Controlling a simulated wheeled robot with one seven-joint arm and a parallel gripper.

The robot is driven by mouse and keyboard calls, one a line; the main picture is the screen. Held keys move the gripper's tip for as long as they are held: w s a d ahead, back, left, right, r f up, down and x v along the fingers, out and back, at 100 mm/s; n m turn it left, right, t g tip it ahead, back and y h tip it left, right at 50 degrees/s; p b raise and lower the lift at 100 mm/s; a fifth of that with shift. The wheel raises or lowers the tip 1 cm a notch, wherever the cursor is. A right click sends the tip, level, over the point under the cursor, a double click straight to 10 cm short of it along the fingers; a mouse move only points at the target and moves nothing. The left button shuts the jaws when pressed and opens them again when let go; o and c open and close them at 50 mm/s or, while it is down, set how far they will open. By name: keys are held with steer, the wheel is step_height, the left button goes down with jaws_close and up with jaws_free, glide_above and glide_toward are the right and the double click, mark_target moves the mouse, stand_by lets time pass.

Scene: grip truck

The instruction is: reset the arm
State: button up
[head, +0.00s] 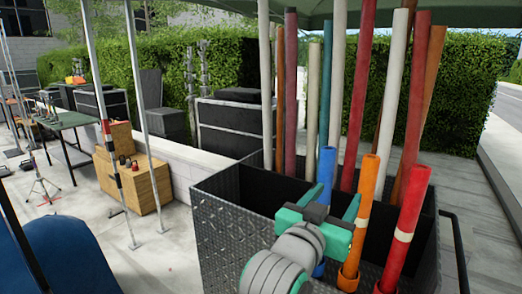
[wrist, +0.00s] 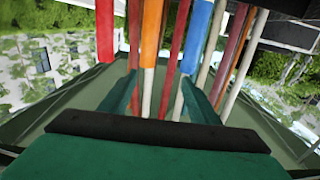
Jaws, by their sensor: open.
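My gripper (head: 333,194) is green with a dark pad and stands over the front of the black bin (head: 222,232). Its two fingers are apart. In the wrist view, which looks upside down, the space between the fingertips (wrist: 158,86) shows poles behind it and no held thing. A blue tube (head: 327,164) stands in the bin close behind my gripper and is partly hidden by it. I cannot tell whether they touch. An orange tube (head: 366,182) and a red tube (head: 412,200) stand to the right.
Several taller poles, among them a red one (head: 361,100) and a white one (head: 393,95), rise from the bin behind my gripper. A canopy (head: 350,10) hangs above. Wooden boxes (head: 147,186) and a green table (head: 64,121) stand left. Pavement (head: 90,205) between is partly clear.

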steer(key=s+a+f+n+t+y, duration=0.1)
steer(key=s+a+f+n+y, duration=0.15)
steer(key=f, duration=0.85)
steer(key=s+a+f+n+y, duration=0.2)
steer(key=a+f, duration=0.2)
steer(key=f, duration=0.8)
steer(key=s+a+f+n+t+y, duration=0.1)
steer(key=s+a+f+n+y, duration=0.15)
steer(key=f, duration=0.85)
steer(key=s+a+f+n+g+y, duration=0.1)
steer(key=s+a+f, duration=0.1)
steer(key=s+f, duration=0.4)
steer(key=s+a+f+y, duration=0.1)
steer(key=s+a+f, duration=0.3)
steer(key=s, duration=0.5)
steer(key=s+f+m+y, duration=0.1)
steer(key=s, duration=1.6)
steer(key=shift+a+f+g, duration=0.3)
steer(key=shift+f, duration=0.05)
